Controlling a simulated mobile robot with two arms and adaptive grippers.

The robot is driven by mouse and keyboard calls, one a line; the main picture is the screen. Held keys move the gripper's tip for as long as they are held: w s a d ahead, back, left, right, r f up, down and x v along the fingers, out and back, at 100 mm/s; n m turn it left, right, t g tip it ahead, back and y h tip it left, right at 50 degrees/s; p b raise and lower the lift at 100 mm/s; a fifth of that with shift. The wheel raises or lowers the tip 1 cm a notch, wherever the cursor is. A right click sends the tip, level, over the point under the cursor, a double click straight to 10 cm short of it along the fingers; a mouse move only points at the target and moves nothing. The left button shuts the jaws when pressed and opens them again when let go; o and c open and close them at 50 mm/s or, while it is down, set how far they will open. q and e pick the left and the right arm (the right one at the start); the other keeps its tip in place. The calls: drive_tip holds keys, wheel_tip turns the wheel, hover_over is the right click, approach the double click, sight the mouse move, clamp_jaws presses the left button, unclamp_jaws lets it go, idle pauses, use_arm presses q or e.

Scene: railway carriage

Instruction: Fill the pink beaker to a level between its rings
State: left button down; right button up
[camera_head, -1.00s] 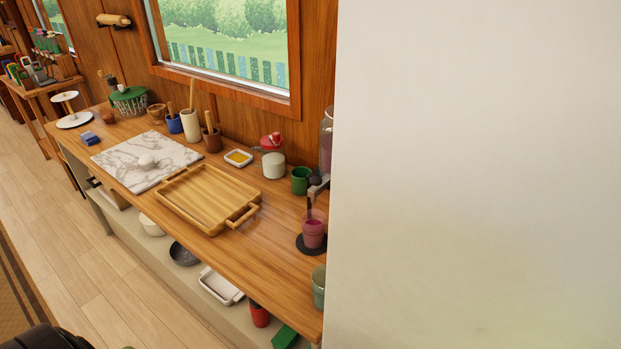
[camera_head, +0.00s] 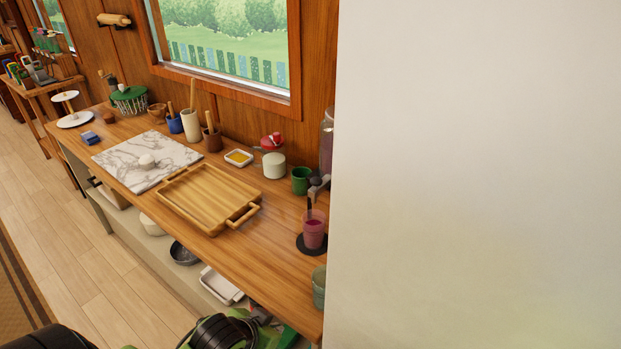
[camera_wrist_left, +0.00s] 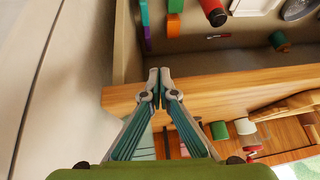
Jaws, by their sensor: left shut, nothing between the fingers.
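The pink beaker (camera_head: 313,231) stands upright on a dark round coaster (camera_head: 304,248) near the right end of the wooden counter. Darker pink shows inside it; its rings and exact level are too small to tell. A glass dispenser (camera_head: 327,135) stands behind it, partly cut off by a pale wall, with a grey tap (camera_head: 318,186) above the beaker. My left gripper (camera_head: 262,314) is low at the counter's front edge, in front of and below the beaker, apart from it. In the left wrist view its fingertips (camera_wrist_left: 159,78) meet, shut and empty. My right gripper is out of view.
The pale wall (camera_head: 470,170) fills the right side. A wooden tray (camera_head: 208,198), green mug (camera_head: 300,180), white jar (camera_head: 273,165) and grey-green cup (camera_head: 319,287) stand on the counter. A lower shelf holds a white dish (camera_head: 221,286) and dark pan (camera_head: 183,253).

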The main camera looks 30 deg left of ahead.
use_arm(q)
drive_tip(key=shift+t, duration=0.3)
wheel_tip(320, 180, up, 4)
drive_tip(key=shift+w+r, duration=0.1)
drive_tip(key=shift+w, duration=0.05)
drive_tip(key=w+a+r+t, duration=0.1)
drive_tip(key=w+r+t, duration=0.1)
drive_tip(key=w+r, duration=0.3)
drive_tip(key=w+a+r+t+h, duration=0.1)
drive_tip(key=w+r, duration=0.4)
drive_tip(key=r, duration=0.7)
drive_tip(key=w+a+r+m+t+h, duration=0.1)
drive_tip(key=w+a+r+t, duration=0.2)
drive_tip(key=r, duration=0.6)
drive_tip(key=shift+w+r+t, duration=0.25)
drive_tip(key=shift+w+t, duration=0.7)
drive_tip(key=shift+t, duration=0.15)
drive_tip(key=shift+a, duration=0.15)
drive_tip(key=shift+w, duration=0.15)
drive_tip(key=p, duration=0.3)
hover_over(316, 183)
drive_tip(key=v, duration=0.2)
wheel_tip(316, 183, down, 2)
wheel_tip(316, 183, down, 5)
drive_tip(key=shift+w+a+r+p, duration=0.15)
drive_tip(key=shift+a+r+p, duration=0.05)
drive_tip(key=shift+p, duration=0.25)
